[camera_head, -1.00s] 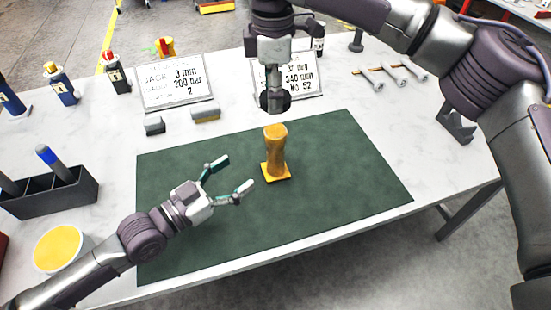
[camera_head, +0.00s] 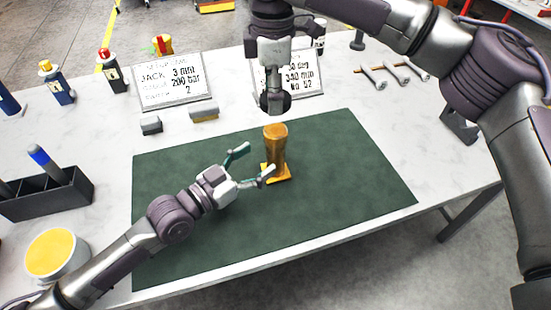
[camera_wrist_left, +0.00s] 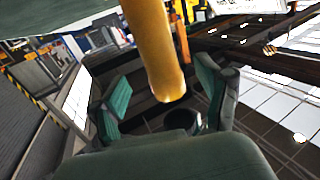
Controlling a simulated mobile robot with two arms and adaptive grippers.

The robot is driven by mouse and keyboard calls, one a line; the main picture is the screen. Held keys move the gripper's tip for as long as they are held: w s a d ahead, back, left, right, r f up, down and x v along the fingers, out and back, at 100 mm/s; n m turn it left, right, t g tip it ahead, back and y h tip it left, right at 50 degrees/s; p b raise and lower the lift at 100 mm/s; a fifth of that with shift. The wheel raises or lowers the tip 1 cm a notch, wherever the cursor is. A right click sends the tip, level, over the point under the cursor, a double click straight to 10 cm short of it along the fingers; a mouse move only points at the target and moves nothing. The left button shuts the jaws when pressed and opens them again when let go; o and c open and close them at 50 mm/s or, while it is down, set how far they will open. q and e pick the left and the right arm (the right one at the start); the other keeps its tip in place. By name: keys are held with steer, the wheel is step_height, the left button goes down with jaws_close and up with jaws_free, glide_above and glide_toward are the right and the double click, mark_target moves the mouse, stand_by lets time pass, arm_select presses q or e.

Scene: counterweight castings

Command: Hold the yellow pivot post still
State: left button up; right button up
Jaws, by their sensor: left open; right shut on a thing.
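The yellow pivot post (camera_head: 276,148) stands upright on its square yellow foot on the green mat (camera_head: 345,170). In the left wrist view the post (camera_wrist_left: 152,45) shows between the two finger pads, with clear gaps. My left gripper (camera_head: 256,160) is open just left of the post; its nearer fingertip overlaps the post's lower edge in the head view, and contact cannot be told. My right gripper (camera_head: 274,84) is above the post, shut on a dark round casting (camera_head: 270,103). The casting hangs just above the post's top, apart from it in the head view.
Two sign boards (camera_head: 170,80) stand behind the mat, with small blocks (camera_head: 151,124) before one. A black bin (camera_head: 45,193) and a tub with yellow contents (camera_head: 57,252) are at left. Wrenches (camera_head: 374,77) lie at back right. The mat's right side is clear.

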mark_target(268, 153)
arm_select(q)
steer(key=x, duration=0.6)
jaws_close()
stand_by(0.4)
